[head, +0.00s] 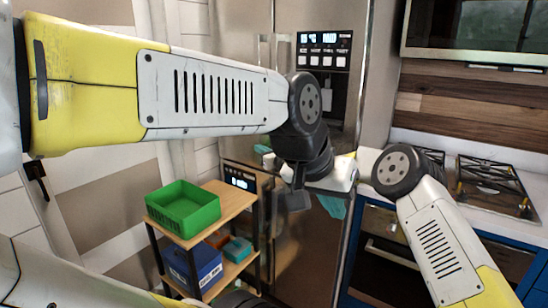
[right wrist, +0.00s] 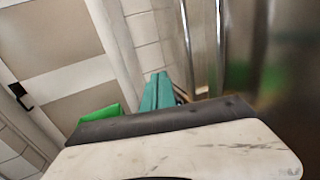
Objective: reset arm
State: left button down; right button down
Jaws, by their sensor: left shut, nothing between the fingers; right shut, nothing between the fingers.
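My left arm comes in from the left across the upper middle of the head view. My left gripper (head: 334,207) shows as teal fingers in front of the fridge, partly hidden by arm parts; it is shut and empty. My right arm comes in from the lower right. My right gripper (head: 263,150) is further left, small and partly hidden behind my left wrist; it is shut and empty. Its teal fingers (right wrist: 157,92) lie together in the right wrist view, with nothing between them.
A wooden-topped cart (head: 230,203) holds a green crate (head: 183,208), with a blue bin (head: 195,266) below. The green crate also shows in the right wrist view (right wrist: 98,115). A steel fridge (head: 285,235) stands behind the grippers. A gas hob (head: 490,185) is at right.

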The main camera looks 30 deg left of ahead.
jog(key=s, duration=0.8)
jog(key=s+d+r+n+g+y, duration=0.1)
jog(key=d+r+n, duration=0.25)
jog(key=r, duration=0.25)
jog(key=s+d+r+n+g, duration=0.1)
jog(key=d+r+n+g, duration=0.1)
jog(key=d+r+n, duration=0.3)
jog(key=s+d+r+n+g+h, duration=0.1)
jog(key=s+d+r+n, duration=0.25)
jog(key=d, duration=0.35)
jog(key=s+d+r+n+g+h, duration=0.1)
jog(key=s+d+r+n+g, duration=0.15)
jog(key=d+r+n, duration=0.35)
jog(key=s+d+f+n+t+h, duration=0.1)
jog(key=s+d+f+h, duration=0.3)
jog(key=d, duration=1.1)
jog(key=s+d+f+n+t+h, duration=0.2)
jog(key=s+d+f+h, duration=0.2)
jog(key=s+d, duration=0.4)
jog(key=s+d+f+n+t+h, duration=0.2)
jog(key=s+d+f+h, duration=0.2)
jog(key=d, duration=1.8)
jog(key=shift+s+d+f+n+h, duration=0.25)
jog(key=shift+s+h, duration=0.35)
jog(key=shift+s, duration=0.55)
